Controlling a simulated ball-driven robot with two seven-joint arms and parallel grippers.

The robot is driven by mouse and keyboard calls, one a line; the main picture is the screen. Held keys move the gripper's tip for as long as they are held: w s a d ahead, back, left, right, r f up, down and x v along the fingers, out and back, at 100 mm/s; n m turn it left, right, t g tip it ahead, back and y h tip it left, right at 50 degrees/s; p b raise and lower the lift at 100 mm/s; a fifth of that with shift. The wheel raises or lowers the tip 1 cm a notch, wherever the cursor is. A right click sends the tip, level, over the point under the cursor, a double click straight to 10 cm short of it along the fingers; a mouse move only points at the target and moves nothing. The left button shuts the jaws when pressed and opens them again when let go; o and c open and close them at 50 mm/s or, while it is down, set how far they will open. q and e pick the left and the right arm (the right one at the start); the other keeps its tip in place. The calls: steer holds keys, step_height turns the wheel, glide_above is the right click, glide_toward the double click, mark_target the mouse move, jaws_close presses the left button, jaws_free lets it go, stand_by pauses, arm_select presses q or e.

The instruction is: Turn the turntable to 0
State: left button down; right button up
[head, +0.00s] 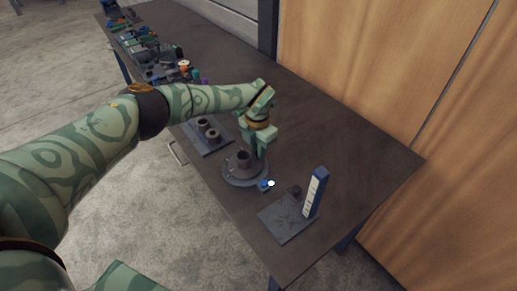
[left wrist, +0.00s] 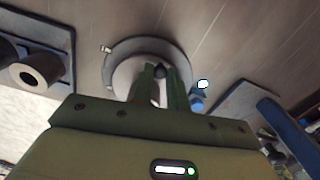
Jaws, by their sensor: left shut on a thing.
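The round dark turntable (head: 240,181) lies flat on the table, with a short grey cylindrical piece (head: 243,157) standing at its middle. In the left wrist view the turntable (left wrist: 118,52) is partly hidden behind my fingers (left wrist: 159,78). They are shut on a small dark part at the turntable, perhaps a knob or handle, mostly hidden. A small blue piece with a bright white top (head: 267,184) sits beside the turntable; no turntable angle is readable. My right gripper is out of view.
A plate with two dark hollow cylinders (head: 208,132) lies to the left of the turntable. Several small items (head: 150,50) crowd the table's far end. The table's right rear is clear.

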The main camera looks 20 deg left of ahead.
arm_select(q)
steer(key=shift+w+a+r+n, duration=0.1)
steer(key=shift+w+a+n, duration=0.1)
steer(key=shift+n, duration=0.5)
steer(key=c, duration=1.4)
jaws_free()
steer(key=shift+o, duration=0.2)
step_height(320, 180, up, 16)
steer(key=p, duration=0.3)
steer(key=shift+r, duration=0.1)
